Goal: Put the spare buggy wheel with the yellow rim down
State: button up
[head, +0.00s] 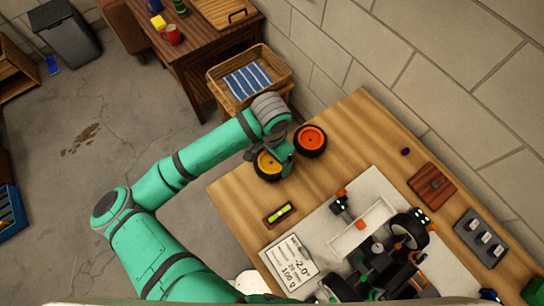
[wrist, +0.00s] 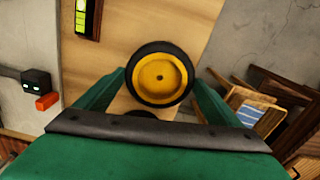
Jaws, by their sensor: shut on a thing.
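The buggy wheel with the yellow rim (head: 267,165) is at the left back part of the wooden table in the head view. It has a black tyre and shows face-on in the wrist view (wrist: 160,75). My gripper (head: 282,160) is shut on this wheel, with a green finger on either side of its tyre in the wrist view (wrist: 161,88). The wheel is over the bare wood near the table edge; I cannot tell whether it touches the surface. Part of it is hidden by my gripper in the head view.
A wheel with an orange rim (head: 311,139) is close on the right of my gripper. A small level (head: 279,213), a white mat (head: 373,182) with the buggy (head: 385,260), and a brown block (head: 433,185) are on the table. A wicker basket (head: 279,68) stands behind.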

jog(key=shift+f, duration=0.65)
jog(key=shift+s+f, duration=0.2)
jog(key=shift+s, duration=0.1)
jog(key=shift+f, duration=0.15)
jog(key=o, duration=1)
notch_tip(320, 180, up, 12)
jog(key=shift+r, duration=0.2)
jog(key=shift+w, duration=0.1)
jog(key=shift+d, duration=0.15)
